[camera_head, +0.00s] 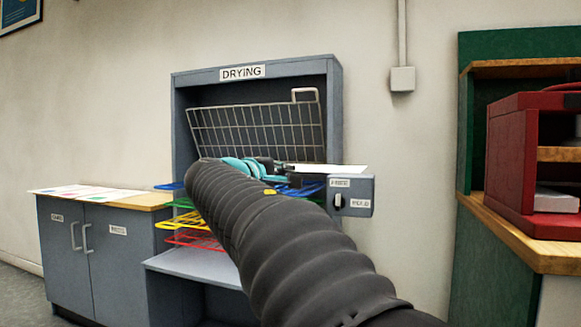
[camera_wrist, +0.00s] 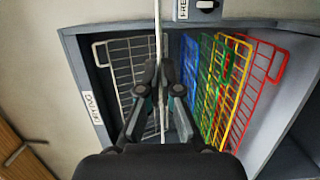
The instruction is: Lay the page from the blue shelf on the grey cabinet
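A white page (camera_head: 330,169) sticks out level to the right of my gripper (camera_head: 283,168), just above the blue wire shelf (camera_head: 170,186) of the drying rack. In the wrist view the page (camera_wrist: 158,35) shows edge-on as a thin pale strip between the fingertips of my gripper (camera_wrist: 157,75), which look closed on it. The blue shelf (camera_wrist: 188,60) is beside the page there. The grey cabinet (camera_head: 100,255) stands at the left, with a wooden top (camera_head: 150,201) and two doors. My arm hides part of the rack and of the shelves.
Green, yellow and red shelves (camera_head: 195,239) are below the blue one. A grey wire shelf (camera_head: 255,125) is tilted up above. A control box (camera_head: 350,195) juts out right. A red case (camera_head: 510,170) stands far right.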

